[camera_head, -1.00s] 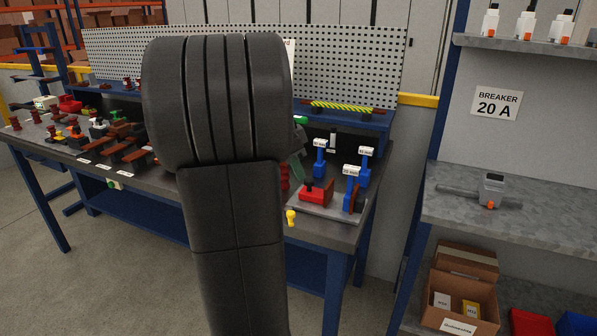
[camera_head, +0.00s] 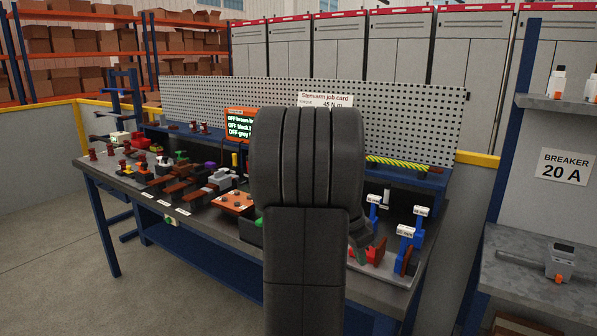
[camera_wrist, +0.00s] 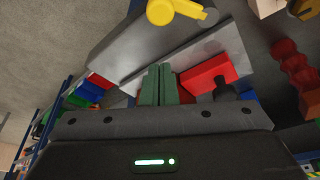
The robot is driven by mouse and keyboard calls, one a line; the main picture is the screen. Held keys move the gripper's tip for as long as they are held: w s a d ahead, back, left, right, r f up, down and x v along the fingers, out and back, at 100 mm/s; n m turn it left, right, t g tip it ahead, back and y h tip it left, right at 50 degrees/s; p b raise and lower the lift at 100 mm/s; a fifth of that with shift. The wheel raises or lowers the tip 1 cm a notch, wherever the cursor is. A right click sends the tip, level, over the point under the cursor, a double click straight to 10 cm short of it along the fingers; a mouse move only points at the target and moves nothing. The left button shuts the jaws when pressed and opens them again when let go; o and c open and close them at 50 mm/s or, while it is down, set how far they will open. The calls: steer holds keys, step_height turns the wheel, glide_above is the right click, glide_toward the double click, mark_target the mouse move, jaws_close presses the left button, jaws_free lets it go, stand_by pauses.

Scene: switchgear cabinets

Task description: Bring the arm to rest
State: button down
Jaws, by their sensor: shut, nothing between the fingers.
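My arm, a thick dark grey link, rises through the middle of the head view and hides part of the workbench (camera_head: 400,300). My gripper shows in the wrist view (camera_wrist: 158,82) as two green fingers side by side, closed together with nothing between them. The fingers point toward a grey plate (camera_wrist: 195,50) with a red block (camera_wrist: 208,75) to their right. I cannot tell the exact gap between the fingertips and the plate.
Blue stands with labels (camera_head: 408,238) stand at the bench's right end. A shelf unit (camera_head: 545,285) with a grey tool (camera_head: 560,262) stands at the right. A perforated panel (camera_head: 420,125) backs the bench. Open floor (camera_head: 60,270) lies at the left front.

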steer(key=n+p, duration=0.1)
steer(key=w+n+t+p, duration=0.1)
steer(key=n, duration=0.1)
steer(key=shift+d+f+n+y+p, duration=0.1)
steer(key=shift+f+n+y+p, duration=0.1)
steer(key=shift+n+y+p, duration=0.15)
steer(key=shift+w+d+f+n+t+y+p, duration=0.1)
steer(key=shift+w+n+t+y+p, duration=0.15)
steer(key=shift+n+p, duration=0.6)
steer(key=shift+w+f+n+t+y+p, duration=0.1)
steer(key=shift+w+n+t+p, duration=0.2)
steer(key=shift+n+p, duration=0.5)
steer(key=shift+f+n, duration=0.1)
steer(key=shift+n, duration=0.2)
steer(key=shift+f+b, duration=0.1)
steer(key=shift+b, duration=0.6)
